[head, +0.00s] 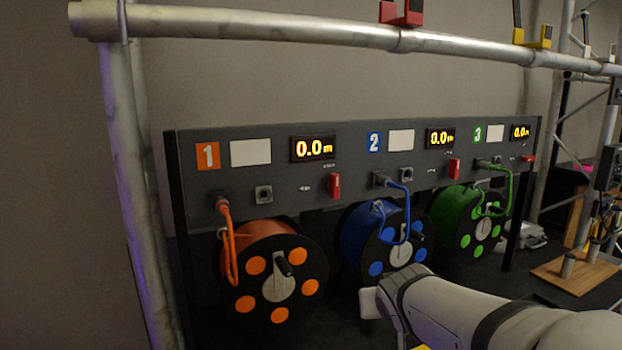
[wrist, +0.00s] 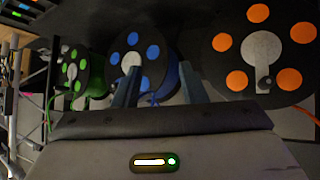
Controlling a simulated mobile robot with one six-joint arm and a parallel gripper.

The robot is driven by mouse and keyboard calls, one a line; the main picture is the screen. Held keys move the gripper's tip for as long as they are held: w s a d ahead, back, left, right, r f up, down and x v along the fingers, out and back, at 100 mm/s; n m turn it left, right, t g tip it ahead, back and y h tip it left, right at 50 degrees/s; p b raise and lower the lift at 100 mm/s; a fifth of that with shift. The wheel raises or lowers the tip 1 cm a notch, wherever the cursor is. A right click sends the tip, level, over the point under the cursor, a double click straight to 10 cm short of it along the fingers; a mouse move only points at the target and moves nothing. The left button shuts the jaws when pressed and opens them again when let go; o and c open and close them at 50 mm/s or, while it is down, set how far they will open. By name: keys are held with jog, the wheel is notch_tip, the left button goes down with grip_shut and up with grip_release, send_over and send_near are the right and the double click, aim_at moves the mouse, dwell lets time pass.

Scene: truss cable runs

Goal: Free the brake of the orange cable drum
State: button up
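The orange cable drum (head: 278,275) hangs under panel section 1 (head: 208,155) in the head view, with black flanges, orange discs and a crank handle. It shows at the right of the wrist view (wrist: 262,46). A red lever (head: 335,186) stands upright on the panel above it, under a display reading 0.0 m; its small label is unreadable. My gripper (wrist: 158,68) is open and empty in the wrist view, its fingers apart in front of the drums, left of the orange one there. In the head view my arm hides its fingers.
The blue drum (head: 386,245) and green drum (head: 470,222) hang to the right, each with its own red lever above. An orange cable (head: 228,245) loops from a panel socket. A metal truss post (head: 135,190) stands at left, and a truss bar (head: 270,27) crosses above.

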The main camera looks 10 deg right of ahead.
jog(key=w+r+t+y+p, duration=0.1)
jog(key=w+r+t, duration=0.3)
jog(key=w+r, duration=0.45)
jog(key=n+t+y+p, duration=0.2)
jog(key=n+t+y, duration=0.1)
jog(key=n+y, duration=0.3)
send_near(337, 185)
jog(key=w+m, duration=0.1)
jog(key=w, duration=0.1)
jog(key=shift+y, duration=0.4)
jog(key=p+x, duration=0.1)
jog(key=x, duration=0.6)
jog(key=shift+w+a+f, duration=0.15)
jog(key=shift+w+f, duration=0.05)
jog(key=shift+w, duration=0.15)
